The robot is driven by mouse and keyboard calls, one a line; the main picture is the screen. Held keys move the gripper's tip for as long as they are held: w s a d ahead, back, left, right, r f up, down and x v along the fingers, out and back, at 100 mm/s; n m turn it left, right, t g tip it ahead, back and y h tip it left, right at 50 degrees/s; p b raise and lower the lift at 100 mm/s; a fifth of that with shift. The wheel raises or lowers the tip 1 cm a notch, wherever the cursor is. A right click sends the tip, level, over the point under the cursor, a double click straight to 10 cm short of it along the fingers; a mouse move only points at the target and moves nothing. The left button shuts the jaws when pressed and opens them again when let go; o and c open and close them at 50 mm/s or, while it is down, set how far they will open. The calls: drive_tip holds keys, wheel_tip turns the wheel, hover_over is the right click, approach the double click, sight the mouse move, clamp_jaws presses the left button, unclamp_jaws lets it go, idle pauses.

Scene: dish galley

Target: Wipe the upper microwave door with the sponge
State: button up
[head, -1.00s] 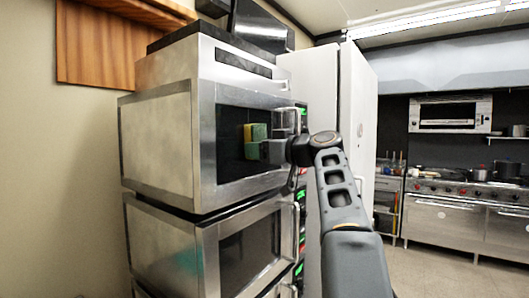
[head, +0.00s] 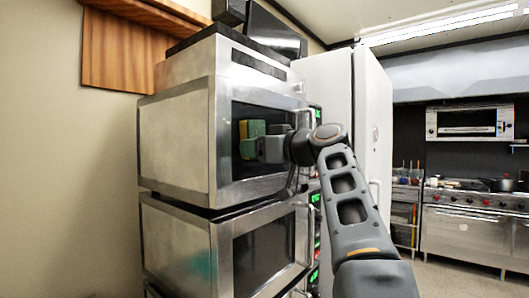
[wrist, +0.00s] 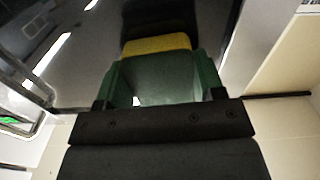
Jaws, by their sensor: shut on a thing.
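The upper microwave (head: 180,135) is the top steel unit of a stack on the left, its door shut with a dark glass window (head: 268,172). My gripper (head: 262,148) is shut on the green and yellow sponge (head: 250,130) and holds it in front of the door glass. In the wrist view the sponge's green part (wrist: 155,80) sits between the fingers, with the yellow part (wrist: 157,45) toward the dark, reflective glass (wrist: 80,50). I cannot tell whether the sponge touches the glass. The door handle (head: 304,117) is partly hidden behind my gripper.
A second microwave (head: 180,240) is stacked below. A tall white cabinet (head: 335,100) stands just right of the stack, close to my arm. A stove (head: 470,215) with a pan is at the back right, with open floor before it.

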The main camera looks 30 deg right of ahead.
drive_tip(key=shift+a, duration=0.15)
drive_tip(key=shift+s, duration=0.1)
drive_tip(key=shift+b+v, duration=0.95)
drive_tip(key=shift+v, duration=2.05)
drive_tip(key=shift+b+v, duration=0.3)
drive_tip(key=shift+v, duration=1.25)
